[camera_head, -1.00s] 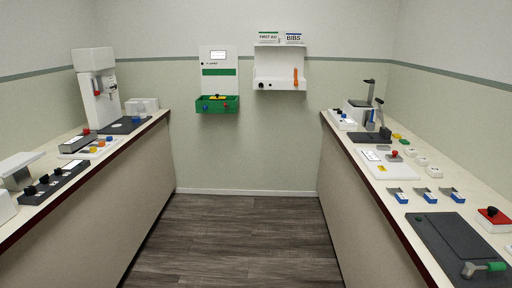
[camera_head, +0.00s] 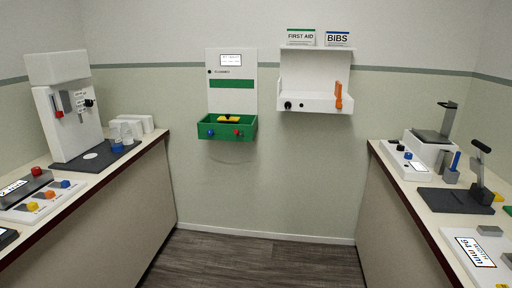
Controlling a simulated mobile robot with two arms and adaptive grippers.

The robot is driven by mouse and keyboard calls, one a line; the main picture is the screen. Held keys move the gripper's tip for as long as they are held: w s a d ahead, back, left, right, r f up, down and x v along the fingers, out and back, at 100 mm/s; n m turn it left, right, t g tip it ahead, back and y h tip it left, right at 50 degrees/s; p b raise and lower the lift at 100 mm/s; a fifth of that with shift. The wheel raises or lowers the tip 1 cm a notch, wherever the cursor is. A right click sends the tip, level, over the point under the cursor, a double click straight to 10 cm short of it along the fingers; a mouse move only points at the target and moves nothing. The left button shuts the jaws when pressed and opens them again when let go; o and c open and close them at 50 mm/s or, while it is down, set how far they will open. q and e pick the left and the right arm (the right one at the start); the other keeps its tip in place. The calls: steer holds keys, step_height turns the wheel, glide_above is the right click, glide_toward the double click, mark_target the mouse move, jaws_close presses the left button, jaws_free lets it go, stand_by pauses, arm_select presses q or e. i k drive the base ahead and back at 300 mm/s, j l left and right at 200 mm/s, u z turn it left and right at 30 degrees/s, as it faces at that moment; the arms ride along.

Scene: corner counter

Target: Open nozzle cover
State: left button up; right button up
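I cannot tell for certain which part is the nozzle cover. A tall white machine (camera_head: 72,105) stands upright on the left counter, with a red-tipped part (camera_head: 58,113) and a black knob (camera_head: 89,103) on its front. On the back wall hangs a white panel unit (camera_head: 232,92) with a green open-topped tray (camera_head: 209,121) at its foot. Neither of my grippers shows in this view.
The dark floor (camera_head: 250,262) between the counters is clear. The right counter bears a white device (camera_head: 421,155), a black stand (camera_head: 455,199) and a white sign board (camera_head: 476,256).

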mark_target(227, 117)
steer(key=i+l+u, duration=0.1)
steer(key=i+u, duration=0.2)
steer(key=i, duration=0.7)
steer(key=i+j+z, duration=0.1)
steer(key=i+z, duration=0.15)
steer(key=i, duration=0.1)
